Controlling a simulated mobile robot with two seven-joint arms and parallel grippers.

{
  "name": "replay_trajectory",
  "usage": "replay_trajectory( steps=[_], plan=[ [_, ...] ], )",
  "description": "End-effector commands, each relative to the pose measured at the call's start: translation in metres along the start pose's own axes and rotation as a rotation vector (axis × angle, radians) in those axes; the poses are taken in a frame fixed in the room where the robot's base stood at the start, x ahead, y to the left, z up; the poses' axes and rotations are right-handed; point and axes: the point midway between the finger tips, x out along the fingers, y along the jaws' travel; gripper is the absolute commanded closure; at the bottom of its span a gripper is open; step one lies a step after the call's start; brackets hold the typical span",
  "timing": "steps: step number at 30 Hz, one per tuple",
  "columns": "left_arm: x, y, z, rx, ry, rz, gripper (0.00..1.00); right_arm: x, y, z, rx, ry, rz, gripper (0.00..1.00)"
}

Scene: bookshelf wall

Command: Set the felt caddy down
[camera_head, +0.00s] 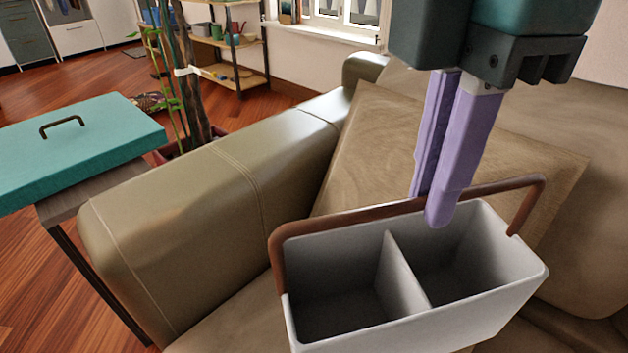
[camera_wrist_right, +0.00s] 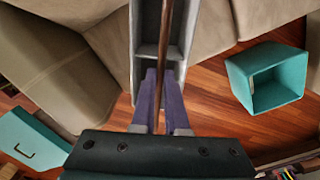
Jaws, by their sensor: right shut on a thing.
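The felt caddy (camera_head: 420,300) is a light grey open box with a divider making two compartments and a brown handle (camera_head: 528,200) arching over it. In the head view it hangs in front of and over the sofa seat; I cannot tell whether its base touches the seat. My right gripper (camera_head: 436,210), with purple fingers, is shut on the handle. In the right wrist view the handle runs between the fingers (camera_wrist_right: 160,100), with the caddy (camera_wrist_right: 150,50) beyond. Both compartments look empty. My left gripper is not in view.
A brown sofa (camera_head: 210,195) with a cushion (camera_head: 400,150) surrounds the caddy. A small side table (camera_head: 60,205) with a teal handled lid (camera_head: 90,140) on it stands left of the armrest. A teal box (camera_wrist_right: 275,98) sits on the wooden floor. A plant and shelf (camera_head: 235,75) stand behind.

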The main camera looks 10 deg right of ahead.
Motion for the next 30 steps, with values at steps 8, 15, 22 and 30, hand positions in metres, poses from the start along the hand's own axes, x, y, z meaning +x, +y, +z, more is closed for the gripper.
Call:
replay_trajectory(
  steps=[8,15,22,30],
  plan=[
    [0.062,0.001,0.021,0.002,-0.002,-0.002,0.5,0.087,-0.008,-0.022,-0.465,0.02,-0.002,1.0],
    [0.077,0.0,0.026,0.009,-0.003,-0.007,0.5,0.124,-0.01,-0.025,-0.551,0.022,-0.004,1.0],
    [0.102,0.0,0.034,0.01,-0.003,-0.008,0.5,0.193,-0.011,-0.026,-0.549,0.021,-0.005,1.0],
    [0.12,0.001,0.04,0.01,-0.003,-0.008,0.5,0.246,-0.01,-0.028,-0.549,0.021,-0.001,1.0]
  ],
)
